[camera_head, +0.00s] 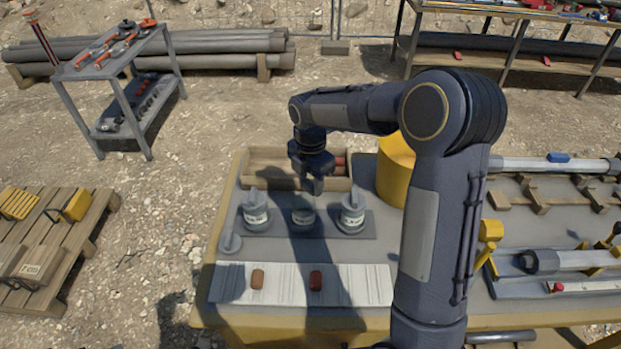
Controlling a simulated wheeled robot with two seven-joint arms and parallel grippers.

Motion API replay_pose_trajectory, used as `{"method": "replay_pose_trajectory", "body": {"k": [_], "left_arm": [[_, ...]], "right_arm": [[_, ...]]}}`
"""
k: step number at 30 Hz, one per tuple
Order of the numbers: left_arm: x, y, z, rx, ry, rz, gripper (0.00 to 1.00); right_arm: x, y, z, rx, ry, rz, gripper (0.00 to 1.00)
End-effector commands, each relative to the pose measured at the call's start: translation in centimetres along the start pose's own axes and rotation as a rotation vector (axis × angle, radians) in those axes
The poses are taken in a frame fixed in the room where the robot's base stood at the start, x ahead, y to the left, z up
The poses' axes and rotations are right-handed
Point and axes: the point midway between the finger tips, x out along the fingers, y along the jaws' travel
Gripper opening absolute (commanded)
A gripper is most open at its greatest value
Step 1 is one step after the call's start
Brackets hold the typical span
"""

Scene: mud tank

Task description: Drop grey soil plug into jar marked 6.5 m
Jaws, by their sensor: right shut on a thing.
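My right gripper (317,186) is shut, pointing down above the middle jar (303,217) and apart from it. What it grips is small and dark against the fingers; it is probably the grey soil plug. The middle jar shows no lid handle. The left jar (256,218) and right jar (351,219) have grey lids with upright handles. The jar labels are too small to read. A brown plug (257,279) and a dark red plug (316,281) lie on a pale ribbed tray (358,284). My left gripper is out of view.
A loose grey lid (230,243) lies left of the jars. A wooden tray (262,181) stands behind them, and a yellow container (394,172) is at its right. Tubes on racks (556,165) fill the table's right side. My right arm's shadow crosses the jars and ribbed tray.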

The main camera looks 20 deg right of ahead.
Motion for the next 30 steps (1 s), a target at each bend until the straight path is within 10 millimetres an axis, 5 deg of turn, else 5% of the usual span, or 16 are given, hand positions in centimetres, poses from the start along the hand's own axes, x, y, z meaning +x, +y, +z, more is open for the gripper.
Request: {"method": "replay_pose_trajectory", "body": {"k": [8,9,14,23,30], "left_arm": [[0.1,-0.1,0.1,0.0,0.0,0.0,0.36],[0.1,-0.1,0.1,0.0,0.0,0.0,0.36],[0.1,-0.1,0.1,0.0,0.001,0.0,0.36],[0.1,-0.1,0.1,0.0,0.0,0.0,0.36],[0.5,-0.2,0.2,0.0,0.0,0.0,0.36]], "right_arm": [[0.2,0.0,0.0,0.0,0.0,0.001,0.17],[0.2,0.0,0.0,0.0,0.0,0.001,0.43],[0.2,0.0,0.0,0.0,0.0,0.001,0.64],[0.0,0.0,0.0,0.0,0.0,0.002,0.65],[-3.2,0.1,0.0,0.001,-0.001,0.006,0.65]]}}
